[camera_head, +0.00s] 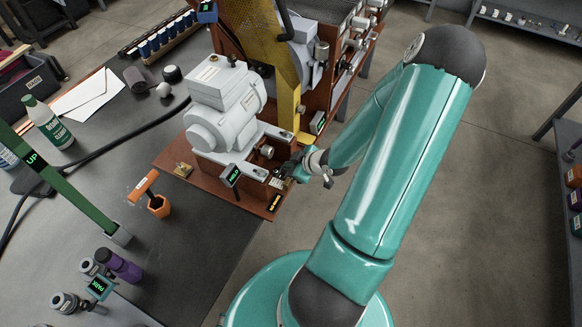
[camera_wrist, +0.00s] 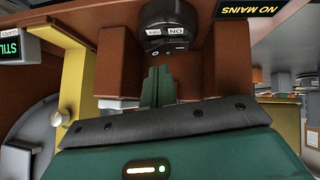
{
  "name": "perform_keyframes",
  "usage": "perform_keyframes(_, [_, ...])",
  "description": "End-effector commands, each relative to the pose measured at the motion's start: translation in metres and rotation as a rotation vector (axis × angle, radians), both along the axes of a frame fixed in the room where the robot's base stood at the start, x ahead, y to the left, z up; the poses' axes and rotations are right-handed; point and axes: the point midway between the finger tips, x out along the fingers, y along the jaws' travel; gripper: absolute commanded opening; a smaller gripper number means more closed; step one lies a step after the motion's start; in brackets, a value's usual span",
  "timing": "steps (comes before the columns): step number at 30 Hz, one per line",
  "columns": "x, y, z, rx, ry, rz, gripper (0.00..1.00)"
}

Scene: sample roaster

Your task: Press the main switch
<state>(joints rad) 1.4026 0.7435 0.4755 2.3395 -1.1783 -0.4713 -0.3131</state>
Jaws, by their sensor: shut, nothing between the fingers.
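The main switch (camera_wrist: 166,27) is a dark round housing with white labels, one reading ON, on a reddish-brown panel at the top middle of the wrist view. My gripper (camera_wrist: 158,73) is shut and empty, its green fingertips just below the switch in that picture. Whether the tips touch it I cannot tell. In the head view my gripper (camera_head: 292,168) is at the right front corner of the roaster base, and the switch is too small and covered to make out.
The grey motor (camera_head: 225,105) sits on the reddish-brown base (camera_head: 205,180). A small HELD display (camera_head: 233,175) is left of my gripper. A yellow post (camera_wrist: 80,85) stands left of it in the wrist view. The floor right of the bench is clear.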

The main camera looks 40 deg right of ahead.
Motion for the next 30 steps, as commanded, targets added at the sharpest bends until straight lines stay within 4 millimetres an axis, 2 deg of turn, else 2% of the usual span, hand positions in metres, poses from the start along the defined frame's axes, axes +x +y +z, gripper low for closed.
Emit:
perform_keyframes(6, [0.001, -0.003, -0.016, 0.0, -0.001, 0.0, 0.0])
perform_keyframes(30, [0.002, -0.004, -0.022, 0.001, 0.0, 0.002, 0.0])
